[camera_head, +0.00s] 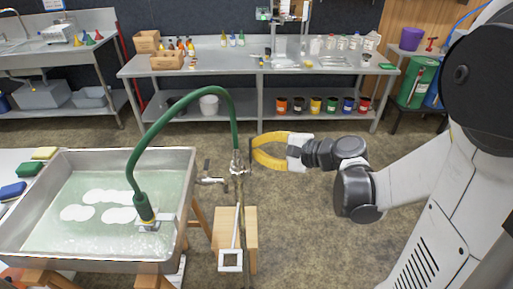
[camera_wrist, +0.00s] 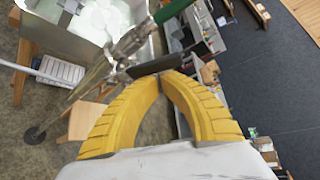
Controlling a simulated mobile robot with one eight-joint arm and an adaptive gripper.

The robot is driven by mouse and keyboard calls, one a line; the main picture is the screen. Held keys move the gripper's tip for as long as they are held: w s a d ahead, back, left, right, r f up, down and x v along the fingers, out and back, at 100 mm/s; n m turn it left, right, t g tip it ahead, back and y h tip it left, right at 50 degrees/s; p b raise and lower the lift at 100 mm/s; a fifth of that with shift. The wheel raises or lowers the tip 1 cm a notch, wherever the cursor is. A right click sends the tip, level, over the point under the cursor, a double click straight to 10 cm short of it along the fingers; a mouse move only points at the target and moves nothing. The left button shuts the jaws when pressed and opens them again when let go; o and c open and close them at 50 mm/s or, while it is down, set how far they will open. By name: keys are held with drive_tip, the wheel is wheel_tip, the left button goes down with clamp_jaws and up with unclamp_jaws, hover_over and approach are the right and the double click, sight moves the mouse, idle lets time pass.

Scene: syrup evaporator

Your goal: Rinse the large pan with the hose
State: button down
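The large pan (camera_head: 103,267) is a metal basin at the left with pale green water and several white foam patches. The green hose (camera_head: 190,97) arches from a metal standpipe (camera_head: 238,170) into it. Its nozzle end (camera_head: 146,211) is over the pan's right part. My gripper (camera_head: 253,150) has yellow fingers and is beside the standpipe's top. In the wrist view, the fingertips (camera_wrist: 161,74) come together at a dark flat lever (camera_wrist: 150,68) on the metal fitting. I cannot tell whether they pinch it or only touch it. The pan (camera_wrist: 60,35) also shows there.
A small tap (camera_head: 210,181) sticks out at the pan's right side. A wooden stool (camera_head: 247,215) stands by the standpipe. Sponges (camera_head: 28,170) lie left of the pan. A metal workbench (camera_head: 215,68) stands at the back. The floor to the right of the stool is clear.

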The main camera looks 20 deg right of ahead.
idle(0.7)
drive_tip(key=w+f+b, duration=0.2)
drive_tip(key=w, duration=0.2)
drive_tip(key=f+p+v, duration=0.1)
drive_tip(key=p+v, duration=0.2)
drive_tip(key=v, duration=0.8)
drive_tip(key=shift+s+d, duration=0.15)
drive_tip(key=shift+s, duration=0.05)
idle(1.8)
drive_tip(key=c, duration=1.3)
unclamp_jaws()
